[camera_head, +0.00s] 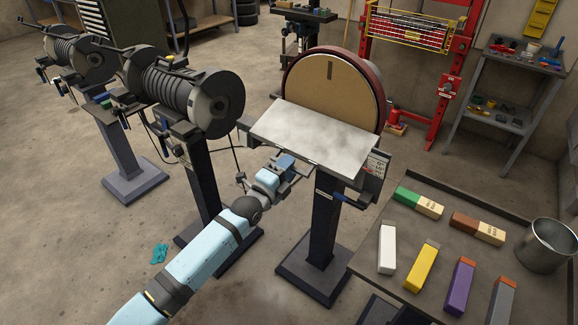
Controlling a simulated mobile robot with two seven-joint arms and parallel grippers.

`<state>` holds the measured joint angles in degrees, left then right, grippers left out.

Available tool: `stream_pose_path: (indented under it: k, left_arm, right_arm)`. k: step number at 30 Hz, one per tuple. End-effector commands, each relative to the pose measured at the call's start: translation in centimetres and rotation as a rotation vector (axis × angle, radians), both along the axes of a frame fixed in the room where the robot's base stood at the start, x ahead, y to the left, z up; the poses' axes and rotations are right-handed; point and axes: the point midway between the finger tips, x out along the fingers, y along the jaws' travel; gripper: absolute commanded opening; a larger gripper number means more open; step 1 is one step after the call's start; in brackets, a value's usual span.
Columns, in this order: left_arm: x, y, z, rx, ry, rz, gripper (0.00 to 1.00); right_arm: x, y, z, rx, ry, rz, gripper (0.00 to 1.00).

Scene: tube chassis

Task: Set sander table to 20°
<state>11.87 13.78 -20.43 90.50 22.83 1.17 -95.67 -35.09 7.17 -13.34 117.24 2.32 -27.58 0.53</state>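The disc sander stands in the middle of the head view, with a round tan disc (332,88) in a dark red housing. Its grey metal sander table (318,135) projects in front of the disc and looks roughly level; its exact angle cannot be read. A plate with small markings (376,166) sits at the table's right end, and a blue-handled lever (343,198) is below the front edge. My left gripper (296,168) is just below the table's front left edge. Its fingers are small and partly hidden, so I cannot tell if it touches anything. My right gripper is out of view.
A dark bench (407,240) at lower right holds several coloured bars and a metal bucket (546,246). Bench grinders on pedestals (185,95) stand to the left. A red press frame and a grey tool cart (497,130) are behind. The floor at front left is mostly clear.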

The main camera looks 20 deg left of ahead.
Motion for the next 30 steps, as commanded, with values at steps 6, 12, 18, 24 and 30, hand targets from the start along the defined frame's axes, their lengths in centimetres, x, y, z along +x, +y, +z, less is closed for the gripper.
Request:
stream_pose_path:
  k: [6,12,18,24,30]
  left_arm:
    - [-4.1,1.5,-0.7,0.002,0.002,0.000,0.39]
    - [-8.4,3.0,-1.3,0.002,0.002,0.000,0.39]
    - [-11.2,4.1,-1.7,0.000,0.001,0.000,0.39]
    - [-12.1,4.4,-1.8,0.001,0.000,-0.001,0.39]
    - [-12.1,4.4,-1.8,0.001,0.000,-0.001,0.39]
  right_arm:
    - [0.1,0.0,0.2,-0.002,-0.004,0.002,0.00]
    - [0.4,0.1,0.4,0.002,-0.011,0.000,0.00]
    - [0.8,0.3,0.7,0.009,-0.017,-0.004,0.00]
    - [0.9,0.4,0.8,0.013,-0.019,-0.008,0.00]
    - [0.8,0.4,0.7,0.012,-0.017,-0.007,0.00]
